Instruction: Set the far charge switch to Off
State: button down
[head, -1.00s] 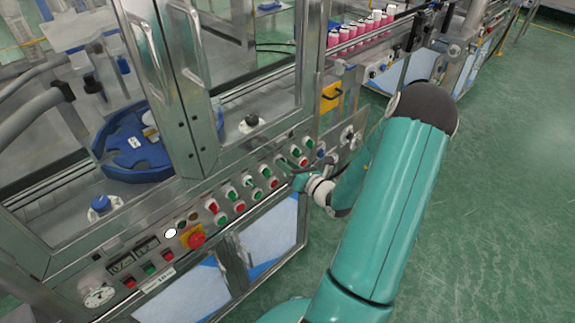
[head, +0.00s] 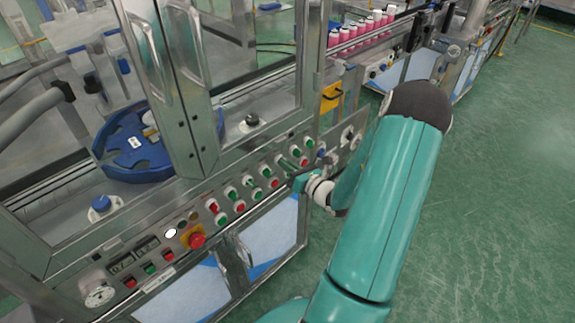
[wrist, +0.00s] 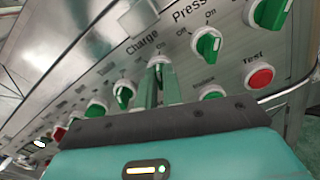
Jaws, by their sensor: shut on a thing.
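The charge switch (wrist: 158,62) shows in the wrist view under the printed word "Charge", with Off and On marks beside it. Its white collar shows, but its knob is mostly hidden by my fingers, so I cannot tell its setting. My gripper (wrist: 157,82) is shut on this knob, its two green fingers on either side. In the head view my gripper (head: 285,161) reaches the right part of the control panel (head: 262,208), and the switch there is hidden behind it.
A green pressure switch (wrist: 208,44) sits just right of the fingers, with a red Test button (wrist: 260,76) below it. Another green switch (wrist: 123,92) is to the left. A red emergency stop (head: 196,240) is farther along the panel.

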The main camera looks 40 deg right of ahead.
jog(key=n, duration=1)
jog(key=shift+a, duration=0.1)
dwell(0.4)
jog(key=c, duration=1.5)
grip_release()
jog(key=shift+c, duration=0.2)
jog(key=s, duration=1.4)
jog(key=shift+w, duration=0.1)
